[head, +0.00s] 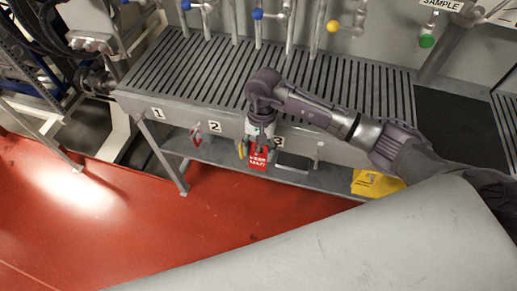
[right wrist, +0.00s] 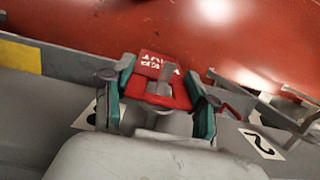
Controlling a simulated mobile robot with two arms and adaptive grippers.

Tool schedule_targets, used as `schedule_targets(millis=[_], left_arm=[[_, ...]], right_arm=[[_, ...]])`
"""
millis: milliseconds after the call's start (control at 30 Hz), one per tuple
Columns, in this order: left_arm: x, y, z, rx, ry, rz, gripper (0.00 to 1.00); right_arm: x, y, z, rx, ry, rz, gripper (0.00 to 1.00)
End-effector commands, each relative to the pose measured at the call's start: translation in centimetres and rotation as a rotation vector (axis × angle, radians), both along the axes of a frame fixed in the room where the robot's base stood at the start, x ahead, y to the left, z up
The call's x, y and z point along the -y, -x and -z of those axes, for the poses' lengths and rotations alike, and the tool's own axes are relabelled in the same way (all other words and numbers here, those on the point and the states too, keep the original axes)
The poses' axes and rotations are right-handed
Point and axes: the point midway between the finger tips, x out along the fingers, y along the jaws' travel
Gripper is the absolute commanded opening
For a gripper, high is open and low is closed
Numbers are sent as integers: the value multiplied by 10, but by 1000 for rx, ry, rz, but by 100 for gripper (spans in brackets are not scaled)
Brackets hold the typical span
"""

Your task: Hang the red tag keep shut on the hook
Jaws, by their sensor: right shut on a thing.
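The red tag (head: 259,160) has white lettering and hangs below my right gripper (head: 261,138), at the front edge of the grated bench near label 3. In the right wrist view, the red tag (right wrist: 162,68) sits between the teal fingers of my right gripper (right wrist: 160,98), which is shut on it. The hook at label 3 is hidden behind the gripper, and I cannot tell whether the tag touches it. My left gripper is not in view.
A red and white item (head: 196,135) hangs near label 2 (head: 215,127). A small yellow item (head: 242,149) is beside the tag. A yellow object (head: 376,183) lies on the lower shelf. Valves with coloured knobs (head: 257,14) stand behind the grating. Red floor (head: 110,225) is clear.

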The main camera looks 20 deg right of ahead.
Motion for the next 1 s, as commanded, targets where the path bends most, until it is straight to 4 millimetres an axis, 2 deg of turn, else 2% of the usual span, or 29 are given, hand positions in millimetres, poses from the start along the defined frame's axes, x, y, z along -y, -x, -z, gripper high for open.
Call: schedule_targets(millis=[33,67,200,233,533,667,767,1000], left_arm=[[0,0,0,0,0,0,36],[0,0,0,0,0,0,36],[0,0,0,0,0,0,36],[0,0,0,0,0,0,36],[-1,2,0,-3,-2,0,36],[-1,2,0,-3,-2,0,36],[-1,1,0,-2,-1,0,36],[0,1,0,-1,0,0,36]], right_arm=[[0,0,0,0,0,0,29],[0,0,0,0,0,0,60],[0,0,0,0,0,0,84],[0,0,0,0,0,0,86],[0,0,0,0,0,0,86],[1,-2,-9,1,0,0,86],[3,-6,-25,5,-1,-1,86],[9,-15,-76,4,1,0,86]])
